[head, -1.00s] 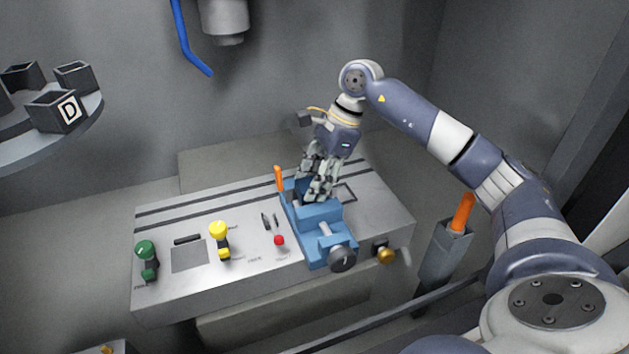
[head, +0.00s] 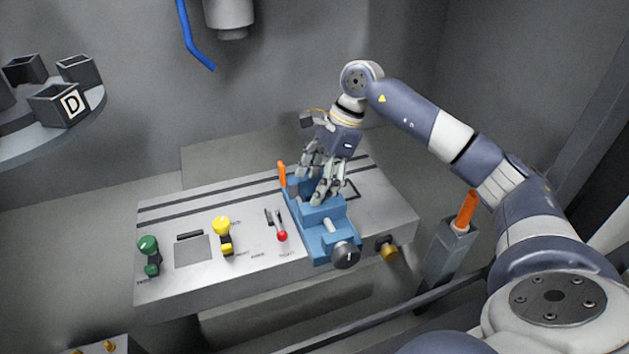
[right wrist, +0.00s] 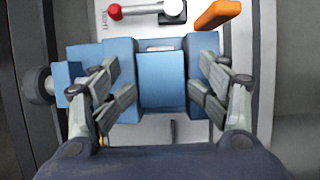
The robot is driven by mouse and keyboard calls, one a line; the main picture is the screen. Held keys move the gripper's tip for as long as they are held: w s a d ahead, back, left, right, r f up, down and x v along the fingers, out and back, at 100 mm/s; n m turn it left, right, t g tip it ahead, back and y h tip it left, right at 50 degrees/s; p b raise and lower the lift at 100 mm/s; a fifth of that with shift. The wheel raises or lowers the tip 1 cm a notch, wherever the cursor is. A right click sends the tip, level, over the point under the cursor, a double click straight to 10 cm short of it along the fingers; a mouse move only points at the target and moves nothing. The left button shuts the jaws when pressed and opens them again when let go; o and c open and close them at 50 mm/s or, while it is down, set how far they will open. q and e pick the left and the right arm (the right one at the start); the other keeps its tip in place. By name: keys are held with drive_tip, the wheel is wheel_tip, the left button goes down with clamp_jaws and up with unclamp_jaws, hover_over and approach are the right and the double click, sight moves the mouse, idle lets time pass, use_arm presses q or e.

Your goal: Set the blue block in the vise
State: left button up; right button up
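The blue block (right wrist: 162,80) sits between the two jaws of the blue vise (head: 327,236). In the right wrist view it lies in the middle, between the left jaw (right wrist: 118,58) and the right jaw (right wrist: 203,45); I cannot tell whether both jaws touch it. My right gripper (head: 314,187) is over the vise with its fingers spread. In the right wrist view its fingers (right wrist: 160,88) stand wide apart on either side, clear of the block. In the head view the fingers hide the block. My left gripper is not in view.
The vise stands on a grey slotted table (head: 180,290). An orange handle (head: 282,174) rises by its far end. A red-knobbed lever (head: 282,236), a yellow knob (head: 221,225) and a green knob (head: 148,244) stand to its left. A round shelf (head: 45,145) with dark bins is at upper left.

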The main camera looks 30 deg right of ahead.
drive_tip(key=v, duration=1.2)
drive_tip(key=shift+f, duration=0.15)
